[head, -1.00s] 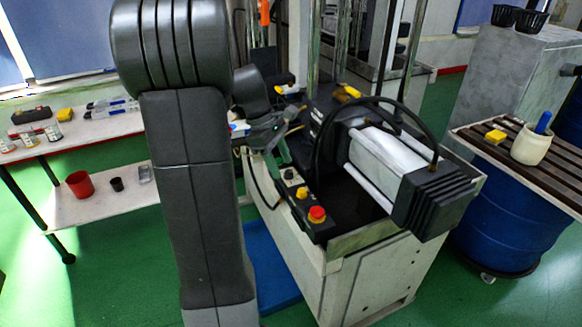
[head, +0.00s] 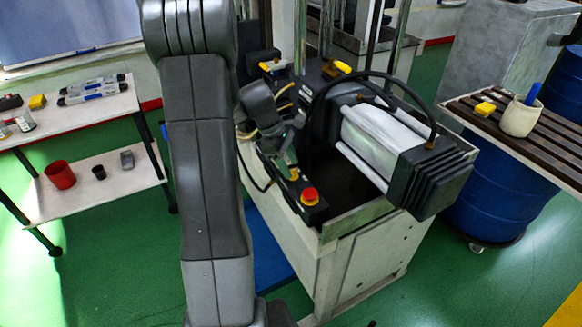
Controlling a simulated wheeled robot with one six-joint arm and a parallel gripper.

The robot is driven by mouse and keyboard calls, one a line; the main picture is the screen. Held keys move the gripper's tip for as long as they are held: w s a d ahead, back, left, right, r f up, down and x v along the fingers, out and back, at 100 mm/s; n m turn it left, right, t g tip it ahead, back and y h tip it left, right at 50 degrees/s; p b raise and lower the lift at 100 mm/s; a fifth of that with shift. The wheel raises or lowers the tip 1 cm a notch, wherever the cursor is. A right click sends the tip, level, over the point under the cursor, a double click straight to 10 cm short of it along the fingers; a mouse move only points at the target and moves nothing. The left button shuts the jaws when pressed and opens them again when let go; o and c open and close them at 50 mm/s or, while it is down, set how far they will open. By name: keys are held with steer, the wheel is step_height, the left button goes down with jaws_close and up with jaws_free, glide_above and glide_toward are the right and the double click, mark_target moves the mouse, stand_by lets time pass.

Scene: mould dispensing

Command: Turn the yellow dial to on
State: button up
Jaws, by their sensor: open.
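The control box (head: 313,213) sits on the front left edge of the white machine, with a red mushroom button (head: 309,197) on a yellow base. A small patch of the yellow dial (head: 294,175) shows just behind the button, beside my gripper (head: 288,160). My gripper is open and reaches down over the back part of the box, hiding most of the dial. I cannot tell whether the fingers touch the dial or stand around it. The dial's setting cannot be read.
A black cable loop (head: 318,105) and the white cylinder unit (head: 375,140) stand right of the gripper. A shelf table (head: 75,125) is at left. A slatted bench (head: 545,145) with a cream pot (head: 519,118) is at right. Green floor lies open in front.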

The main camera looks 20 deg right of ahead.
steer(key=shift+x, duration=0.9)
steer(key=shift+c, duration=0.2)
steer(key=c, duration=0.9)
